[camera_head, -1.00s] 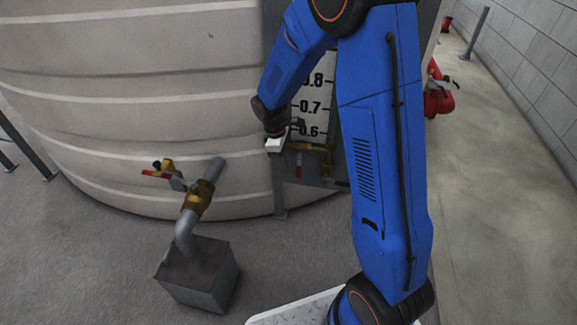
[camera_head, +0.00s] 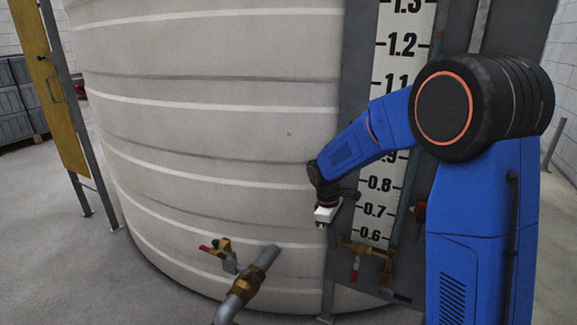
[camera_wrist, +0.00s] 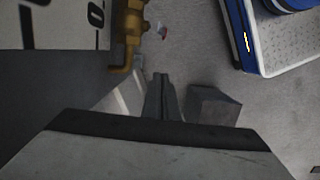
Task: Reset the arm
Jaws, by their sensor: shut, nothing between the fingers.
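My blue arm is at the right of the head view, raised and bent over toward the tank. My gripper (camera_head: 322,226) hangs at its end, pointing down, in front of the lower left of the level gauge (camera_head: 391,150). In the wrist view its narrow fingers (camera_wrist: 160,78) are together with nothing between them. A small brass valve (camera_head: 362,248) with a red handle sits at the gauge's foot, below and right of my gripper. It also shows in the wrist view (camera_wrist: 126,30). They look apart, though depth is hard to judge.
The large ribbed beige tank (camera_head: 215,120) fills the middle. A yellow panel (camera_head: 55,90) stands at left. Floor (camera_head: 65,255) is clear at front left.

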